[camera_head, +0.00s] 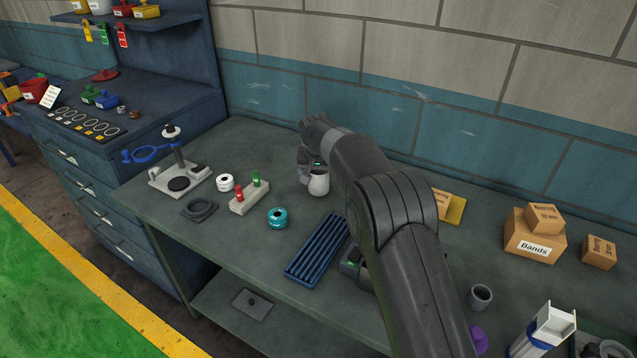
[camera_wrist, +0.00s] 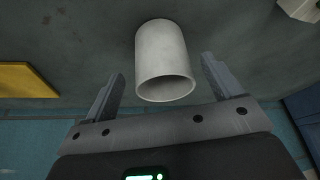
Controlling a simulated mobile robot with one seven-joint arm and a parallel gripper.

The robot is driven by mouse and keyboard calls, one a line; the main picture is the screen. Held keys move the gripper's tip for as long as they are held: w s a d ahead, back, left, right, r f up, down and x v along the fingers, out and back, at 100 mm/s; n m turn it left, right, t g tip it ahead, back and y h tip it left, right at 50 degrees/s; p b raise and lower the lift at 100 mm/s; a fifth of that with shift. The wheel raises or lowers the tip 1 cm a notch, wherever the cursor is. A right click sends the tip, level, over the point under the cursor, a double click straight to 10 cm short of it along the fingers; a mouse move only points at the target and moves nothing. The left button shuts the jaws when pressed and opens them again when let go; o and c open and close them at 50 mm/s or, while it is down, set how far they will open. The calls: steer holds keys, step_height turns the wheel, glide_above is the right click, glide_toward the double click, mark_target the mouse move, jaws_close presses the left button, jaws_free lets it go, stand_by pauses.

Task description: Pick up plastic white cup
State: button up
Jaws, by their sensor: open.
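The white cup (camera_head: 318,184) stands on the grey workbench (camera_head: 262,155), just below my gripper (camera_head: 311,171) in the head view. In the wrist view the white cup (camera_wrist: 162,50) shows between my two fingers, its rim toward the palm. My gripper (camera_wrist: 161,68) is open, with a gap between the cup and each finger. I cannot tell how deep the cup sits between the fingers. My arm hides part of the bench behind and to the right of the cup.
A blue ribbed tray (camera_head: 317,248), a teal roll (camera_head: 277,218) and a block with red and green pieces (camera_head: 249,198) lie left and in front. Cardboard boxes (camera_head: 535,235) and a grey cup (camera_head: 480,297) are to the right. The tiled wall (camera_head: 290,90) is behind.

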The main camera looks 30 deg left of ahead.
steer(key=x, duration=0.4)
steer(key=shift+a, duration=0.1)
steer(key=c, duration=1)
steer(key=shift+c, duration=0.2)
steer(key=shift+r, duration=0.1)
